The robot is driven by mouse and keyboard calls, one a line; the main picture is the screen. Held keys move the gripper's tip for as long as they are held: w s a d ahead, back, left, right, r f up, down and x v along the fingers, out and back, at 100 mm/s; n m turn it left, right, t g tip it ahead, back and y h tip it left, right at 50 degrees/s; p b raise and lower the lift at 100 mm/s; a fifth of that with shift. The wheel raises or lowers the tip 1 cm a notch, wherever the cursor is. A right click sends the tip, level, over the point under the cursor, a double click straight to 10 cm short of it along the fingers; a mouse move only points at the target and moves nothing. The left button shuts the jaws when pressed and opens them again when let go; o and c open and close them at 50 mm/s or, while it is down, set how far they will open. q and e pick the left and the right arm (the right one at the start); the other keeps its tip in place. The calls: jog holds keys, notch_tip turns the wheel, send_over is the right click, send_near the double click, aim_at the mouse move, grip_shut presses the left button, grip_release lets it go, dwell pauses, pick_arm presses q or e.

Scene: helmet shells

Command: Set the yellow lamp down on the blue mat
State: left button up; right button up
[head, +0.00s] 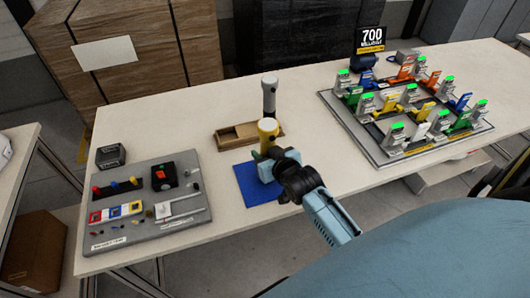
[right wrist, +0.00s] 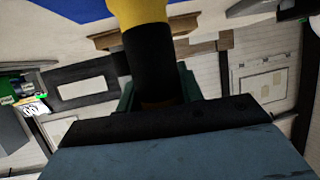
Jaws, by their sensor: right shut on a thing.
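My right gripper (head: 268,158) is shut on the dark body. In the right wrist view the lamp's black body (right wrist: 150,62) is between the two fingers, with the yellow part beyond it. The blue mat (head: 249,183) lies flat on the table, partly behind my gripper and the lamp. The lamp is over or at the mat's far right part. My gripper hides its lower end, so I cannot tell whether it touches. My left gripper is not in view.
A grey board (head: 130,225) with small parts is to the left. A large board (head: 360,128) with several colored fixtures is to the right. The table is bare right of the mat.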

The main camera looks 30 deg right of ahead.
jog(key=shift+f+b, duration=0.3)
jog(key=shift+f, duration=0.15)
dwell(0.3)
jog(key=o, duration=1.2)
jog(key=shift+s, duration=0.1)
jog(key=p+v, duration=0.1)
jog(key=v, duration=1.2)
jog(key=shift+s+r+p, duration=0.1)
jog(key=shift+p, duration=0.25)
